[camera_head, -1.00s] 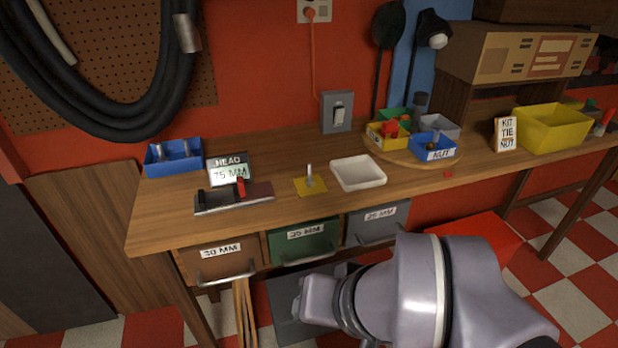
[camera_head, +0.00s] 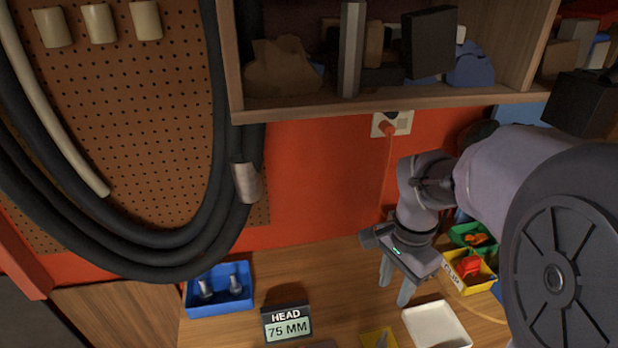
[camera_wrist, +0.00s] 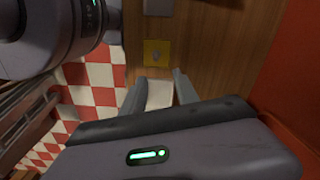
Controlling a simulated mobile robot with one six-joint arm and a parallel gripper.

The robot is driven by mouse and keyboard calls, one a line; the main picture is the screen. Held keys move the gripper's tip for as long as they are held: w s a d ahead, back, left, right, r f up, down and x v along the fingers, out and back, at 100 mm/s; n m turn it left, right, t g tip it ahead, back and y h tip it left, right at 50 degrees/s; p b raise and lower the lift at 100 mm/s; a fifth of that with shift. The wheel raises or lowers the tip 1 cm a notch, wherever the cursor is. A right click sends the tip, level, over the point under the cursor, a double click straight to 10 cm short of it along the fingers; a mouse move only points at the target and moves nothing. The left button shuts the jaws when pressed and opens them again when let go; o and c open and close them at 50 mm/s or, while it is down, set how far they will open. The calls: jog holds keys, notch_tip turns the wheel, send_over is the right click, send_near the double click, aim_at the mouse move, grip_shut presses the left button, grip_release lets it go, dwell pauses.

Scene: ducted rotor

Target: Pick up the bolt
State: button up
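A small grey bolt (camera_head: 382,340) stands on a yellow pad (camera_head: 368,336) at the bottom edge of the head view, partly cut off. In the wrist view the bolt (camera_wrist: 156,55) shows on the yellow pad (camera_wrist: 149,44), beyond the fingertips. Grey bolt-like pieces (camera_head: 235,281) also stand in a blue bin (camera_head: 220,306) at the left. My gripper (camera_head: 395,284) is open and empty, pointing down above the bench, near the white tray (camera_head: 437,326). In the wrist view the tray (camera_wrist: 160,94) shows between the fingers (camera_wrist: 157,86). The gripper is apart from the bolt.
A sign reading HEAD 75 MM (camera_head: 288,322) stands right of the blue bin. Yellow (camera_head: 466,275) and green (camera_head: 470,234) bins stand at the right, partly behind my arm. A wooden shelf (camera_head: 390,102) hangs above the bench. The bench top (camera_head: 330,275) behind the sign is clear.

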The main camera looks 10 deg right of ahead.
aim_at(386, 331)
jog(key=f+b, duration=0.1)
jog(key=f, duration=0.3)
jog(key=f+b, duration=0.2)
jog(key=f, duration=0.2)
jog(key=s+f+b, duration=0.1)
jog(key=f+b, duration=0.1)
jog(key=f, duration=0.2)
jog(key=shift+d+f, duration=0.1)
jog(key=shift+d, duration=0.2)
notch_tip(386, 331, down, 5)
jog(key=shift+f+b, duration=0.1)
jog(key=shift+b, duration=1.05)
grip_shut()
